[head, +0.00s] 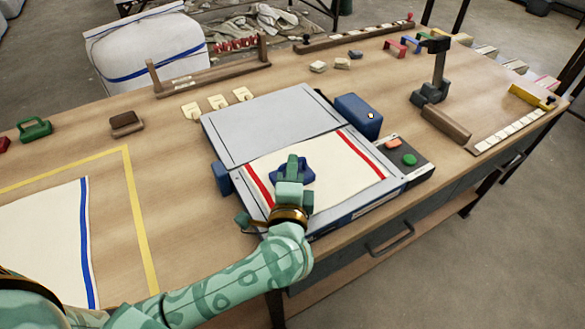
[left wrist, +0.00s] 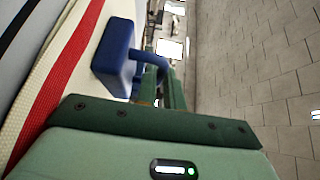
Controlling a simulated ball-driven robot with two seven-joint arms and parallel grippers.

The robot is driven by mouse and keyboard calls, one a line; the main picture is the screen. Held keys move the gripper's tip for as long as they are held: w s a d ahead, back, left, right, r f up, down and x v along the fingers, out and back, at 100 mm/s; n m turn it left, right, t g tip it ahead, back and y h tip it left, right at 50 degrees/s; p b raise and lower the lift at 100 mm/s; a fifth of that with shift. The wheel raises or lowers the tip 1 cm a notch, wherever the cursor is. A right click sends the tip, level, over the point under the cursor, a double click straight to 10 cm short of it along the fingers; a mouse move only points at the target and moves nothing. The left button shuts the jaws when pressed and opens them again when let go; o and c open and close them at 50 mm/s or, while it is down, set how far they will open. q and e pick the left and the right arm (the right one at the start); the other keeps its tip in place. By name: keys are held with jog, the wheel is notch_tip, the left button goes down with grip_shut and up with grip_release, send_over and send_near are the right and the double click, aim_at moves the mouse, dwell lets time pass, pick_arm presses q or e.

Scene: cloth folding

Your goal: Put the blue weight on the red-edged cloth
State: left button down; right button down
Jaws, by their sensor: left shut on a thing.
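The red-edged cloth (head: 340,160) is cream with a red stripe near each side. It lies flat on the near panel of a grey folding board (head: 265,125). My left gripper (head: 292,172) is over the left part of this cloth, shut on the handle of the blue weight (head: 306,172). The left wrist view shows the blue weight (left wrist: 113,58) with its handle between my fingers (left wrist: 165,85), close beside the cloth (left wrist: 55,85). I cannot tell whether the weight's base touches the cloth. My right gripper is not in view.
A blue box (head: 358,113) stands at the board's right, and a control box with a green button (head: 409,160) is near it. A blue-edged cloth (head: 45,245) lies left inside yellow tape (head: 140,220). A green-handled weight (head: 34,128) sits far left.

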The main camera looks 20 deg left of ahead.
pick_arm(q)
jog(key=shift+s+f+b, duration=0.15)
jog(key=shift+f+b, duration=0.4)
jog(key=shift+f, duration=0.25)
jog(key=c, duration=1.5)
grip_release()
jog(key=shift+s+f, duration=0.1)
jog(key=shift+f, duration=0.05)
notch_tip(320, 180, up, 2)
jog(key=shift+r+p, duration=0.1)
jog(key=shift+p, duration=1.05)
jog(key=v, duration=1)
jog(key=shift+s+d+f, duration=0.2)
jog(key=shift+s+f, duration=0.05)
jog(key=shift+s, duration=0.05)
jog(key=shift+s+d+r, duration=0.1)
jog(key=shift+s+d, duration=0.05)
jog(key=shift+s, duration=0.3)
